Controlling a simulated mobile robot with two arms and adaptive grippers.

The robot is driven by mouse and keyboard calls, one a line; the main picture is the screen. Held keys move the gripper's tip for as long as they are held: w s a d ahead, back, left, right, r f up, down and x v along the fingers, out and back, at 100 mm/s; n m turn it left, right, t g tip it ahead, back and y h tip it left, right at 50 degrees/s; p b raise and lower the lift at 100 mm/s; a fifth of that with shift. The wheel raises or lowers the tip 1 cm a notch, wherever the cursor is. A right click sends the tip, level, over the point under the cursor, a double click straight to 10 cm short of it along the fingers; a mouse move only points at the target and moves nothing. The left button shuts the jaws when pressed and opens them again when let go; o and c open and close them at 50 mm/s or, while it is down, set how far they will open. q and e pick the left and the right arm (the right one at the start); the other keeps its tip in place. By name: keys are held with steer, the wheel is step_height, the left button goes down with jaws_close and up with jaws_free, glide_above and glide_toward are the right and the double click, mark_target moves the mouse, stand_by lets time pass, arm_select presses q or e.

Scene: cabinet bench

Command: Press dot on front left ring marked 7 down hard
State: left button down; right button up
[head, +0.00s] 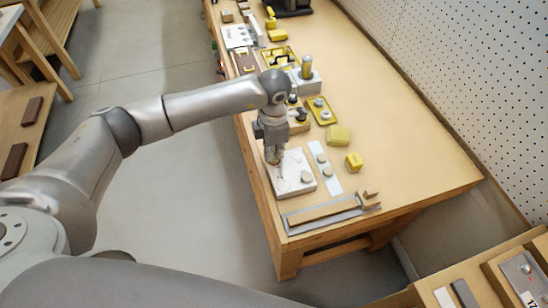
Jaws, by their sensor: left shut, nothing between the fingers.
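A white board (303,187) lies flat near the front left edge of the wooden bench. It carries a few small round marks or discs, one of them a grey disc (306,177). My left gripper (273,160) points straight down over the board's far left corner, with its fingers shut and empty. The fingertips are at or just above the board; I cannot tell whether they touch. The gripper hides the spot beneath it. The number 7 is too small to read. My right gripper is not in view.
A white strip with grey discs (325,170) lies right of the board. A grey tray with a wooden bar (322,212) lies in front. The bench's right side is clear.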

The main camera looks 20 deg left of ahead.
arm_select(q)
steer(key=shift+f+b, duration=0.15)
steer(key=shift+b, duration=0.25)
stand_by(0.7)
steer(key=shift+r+p, duration=0.5)
steer(key=shift+r, duration=0.35)
step_height(320, 180, up, 10)
steer(key=p, duration=0.5)
steer(key=shift+f, duration=0.25)
